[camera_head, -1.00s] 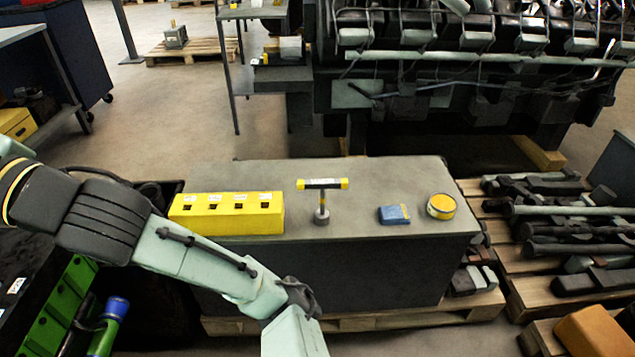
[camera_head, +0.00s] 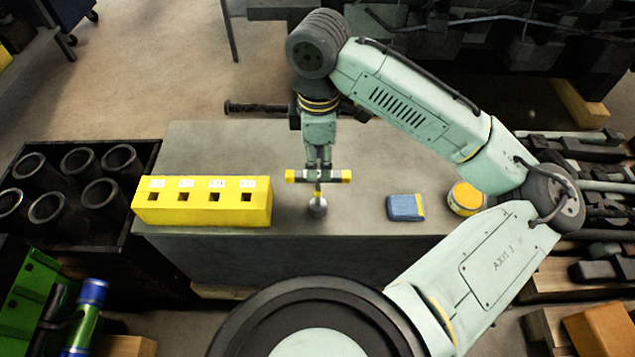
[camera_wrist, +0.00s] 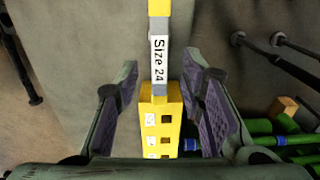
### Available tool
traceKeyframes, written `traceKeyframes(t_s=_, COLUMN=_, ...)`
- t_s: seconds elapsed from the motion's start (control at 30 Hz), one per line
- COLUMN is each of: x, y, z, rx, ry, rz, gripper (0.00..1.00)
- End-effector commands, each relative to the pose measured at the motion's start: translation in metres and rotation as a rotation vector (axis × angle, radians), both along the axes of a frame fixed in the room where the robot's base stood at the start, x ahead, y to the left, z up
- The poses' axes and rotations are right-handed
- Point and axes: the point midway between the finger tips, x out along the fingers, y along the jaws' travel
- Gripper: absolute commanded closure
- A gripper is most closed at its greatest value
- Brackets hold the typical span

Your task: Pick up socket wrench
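The socket wrench (camera_head: 318,201) stands upright on the grey bench top, its round socket down and its T-handle with yellow ends at the top. In the wrist view its handle (camera_wrist: 159,62) carries a "Size 24" label. My gripper (camera_head: 318,165) points down at the middle of the handle. In the wrist view my gripper (camera_wrist: 161,66) is open, with one finger on each side of the handle and gaps between them. The head view does not show clearly whether the fingers touch the handle.
A yellow block with square holes (camera_head: 203,215) is left of the wrench on the bench (camera_head: 270,145). A blue box (camera_head: 405,208) and a yellow round tin (camera_head: 465,198) are to its right. Black cylinders (camera_head: 121,160) stand in a crate at far left.

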Motion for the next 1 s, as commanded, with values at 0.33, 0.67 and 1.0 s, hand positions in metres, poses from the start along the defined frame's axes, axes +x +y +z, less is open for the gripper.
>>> traceKeyframes(t_s=0.33, x=0.0, y=0.001, z=-0.043, rx=0.003, ry=-0.003, rz=0.001, gripper=0.64)
traceKeyframes(t_s=0.67, x=0.002, y=0.001, z=-0.085, rx=0.004, ry=-0.003, rz=0.001, gripper=0.64)
traceKeyframes(t_s=1.0, x=0.002, y=0.001, z=-0.094, rx=0.004, ry=-0.005, rz=0.001, gripper=0.65)
